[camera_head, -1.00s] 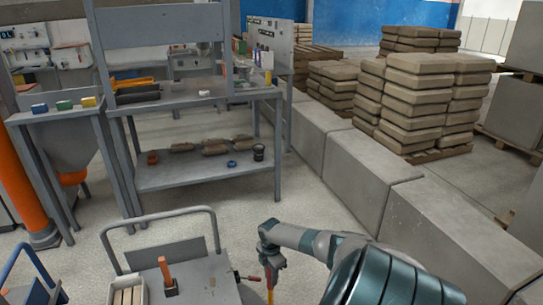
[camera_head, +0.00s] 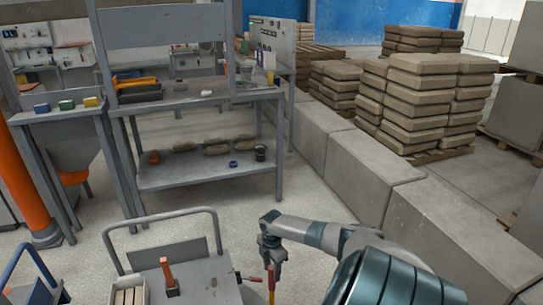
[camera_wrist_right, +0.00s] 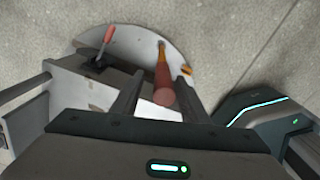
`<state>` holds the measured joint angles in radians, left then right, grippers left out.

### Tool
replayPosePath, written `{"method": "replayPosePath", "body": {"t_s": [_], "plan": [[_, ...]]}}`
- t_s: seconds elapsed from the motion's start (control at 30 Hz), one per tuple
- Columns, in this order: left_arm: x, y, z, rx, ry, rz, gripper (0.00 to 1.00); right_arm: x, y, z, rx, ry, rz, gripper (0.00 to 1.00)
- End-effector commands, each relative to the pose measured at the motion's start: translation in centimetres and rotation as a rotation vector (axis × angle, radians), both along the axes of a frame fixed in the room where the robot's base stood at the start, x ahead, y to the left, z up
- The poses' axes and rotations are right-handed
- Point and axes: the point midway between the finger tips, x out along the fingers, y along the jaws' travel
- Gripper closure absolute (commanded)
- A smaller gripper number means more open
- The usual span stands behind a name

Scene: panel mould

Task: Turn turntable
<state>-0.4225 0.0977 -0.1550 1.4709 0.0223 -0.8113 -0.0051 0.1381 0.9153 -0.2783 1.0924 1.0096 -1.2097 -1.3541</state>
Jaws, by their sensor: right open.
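The turntable is a grey round plate (camera_wrist_right: 165,35) in the right wrist view, with its rim curving across the top. In the head view part of it shows at the right end of the cart (camera_head: 251,296). A brownish-red upright handle (camera_wrist_right: 163,82) stands at it, and its orange lower part shows in the head view (camera_head: 271,285). My right gripper (camera_wrist_right: 158,95) is open, its two fingers on either side of the handle in the picture. Contact cannot be told. A red-handled lever (camera_wrist_right: 106,42) is left of the handle. My left gripper is out of view.
The cart top (camera_head: 205,277) holds an orange-handled tool (camera_head: 168,275). A grey workbench (camera_head: 190,102) with a lower shelf stands behind. A row of concrete blocks (camera_head: 355,165) runs along the right. Bare floor lies between the cart and bench.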

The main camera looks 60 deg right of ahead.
Motion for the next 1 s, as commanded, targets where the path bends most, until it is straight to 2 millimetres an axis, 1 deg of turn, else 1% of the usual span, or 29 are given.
{"method": "replayPosePath", "body": {"t_s": [0.03, 0.2, 0.4, 0.6, 0.7, 0.8, 1.0], "plan": [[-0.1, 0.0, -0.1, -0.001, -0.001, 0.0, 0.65, 0.0, -0.1, 1.2, -0.002, -0.002, 0.001, 0.6], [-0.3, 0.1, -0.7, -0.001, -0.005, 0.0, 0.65, 0.1, -0.2, 4.6, -0.004, -0.003, 0.003, 0.6], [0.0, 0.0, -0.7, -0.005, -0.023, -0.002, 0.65, 0.1, -0.1, 8.6, -0.003, -0.004, 0.003, 0.6], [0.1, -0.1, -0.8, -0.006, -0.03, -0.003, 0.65, 0.1, -0.1, 11.8, -0.003, -0.004, 0.002, 0.6], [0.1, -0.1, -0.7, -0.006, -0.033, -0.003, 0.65, 0.2, 0.0, 12.8, -0.002, -0.005, 0.0, 0.6], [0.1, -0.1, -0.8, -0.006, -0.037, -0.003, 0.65, 0.2, 0.0, 13.4, -0.001, -0.004, 0.0, 0.6], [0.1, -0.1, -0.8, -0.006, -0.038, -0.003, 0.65, 0.2, 0.0, 13.7, -0.001, -0.004, 0.0, 0.6]]}}
